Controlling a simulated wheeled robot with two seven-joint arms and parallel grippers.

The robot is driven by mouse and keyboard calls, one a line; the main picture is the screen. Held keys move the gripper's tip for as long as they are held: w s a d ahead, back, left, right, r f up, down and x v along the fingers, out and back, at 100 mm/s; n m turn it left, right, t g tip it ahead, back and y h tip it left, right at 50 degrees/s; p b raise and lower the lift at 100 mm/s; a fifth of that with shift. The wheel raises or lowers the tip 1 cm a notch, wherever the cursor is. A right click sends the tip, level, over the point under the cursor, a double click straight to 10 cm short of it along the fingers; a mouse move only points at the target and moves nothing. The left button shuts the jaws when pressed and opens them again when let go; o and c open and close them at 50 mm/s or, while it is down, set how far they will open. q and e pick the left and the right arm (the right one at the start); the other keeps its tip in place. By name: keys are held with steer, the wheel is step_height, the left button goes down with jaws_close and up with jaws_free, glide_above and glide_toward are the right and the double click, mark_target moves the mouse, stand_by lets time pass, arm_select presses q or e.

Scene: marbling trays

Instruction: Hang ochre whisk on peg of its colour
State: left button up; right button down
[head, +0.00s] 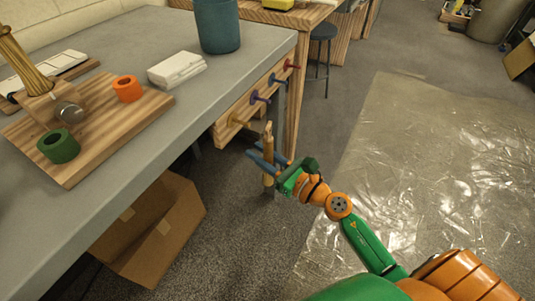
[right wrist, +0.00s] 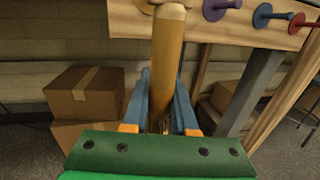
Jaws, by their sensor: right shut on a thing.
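My right gripper (head: 262,160) is shut on the ochre whisk (head: 268,175), which stands upright between its blue fingers in front of the table. In the right wrist view the whisk's handle (right wrist: 168,50) rises from between the fingers (right wrist: 158,112); its lower part is hidden. The ochre peg (head: 235,121) is on the wooden rail, to the left of the whisk's top and a little higher. In the right wrist view this peg (right wrist: 145,6) shows just left of the handle's top. I cannot tell whether whisk and peg touch. My left gripper is out of view.
The wooden rail (head: 224,132) on the table's side also bears purple (head: 258,97), blue (head: 275,79) and red (head: 290,65) pegs. A cardboard box (head: 150,232) stands under the table (head: 95,205). The floor to the right, with a plastic sheet (head: 430,150), is open.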

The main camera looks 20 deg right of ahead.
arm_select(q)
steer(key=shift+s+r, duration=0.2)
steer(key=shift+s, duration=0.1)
arm_select(e)
steer(key=w+a, duration=0.4)
steer(key=w, duration=0.1)
steer(key=shift+f, duration=0.2)
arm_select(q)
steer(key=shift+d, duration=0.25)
arm_select(e)
steer(key=shift+w+a, duration=0.1)
steer(key=c, duration=0.8)
jaws_free()
steer(key=shift+c, duration=0.2)
steer(key=shift+o, duration=1.1)
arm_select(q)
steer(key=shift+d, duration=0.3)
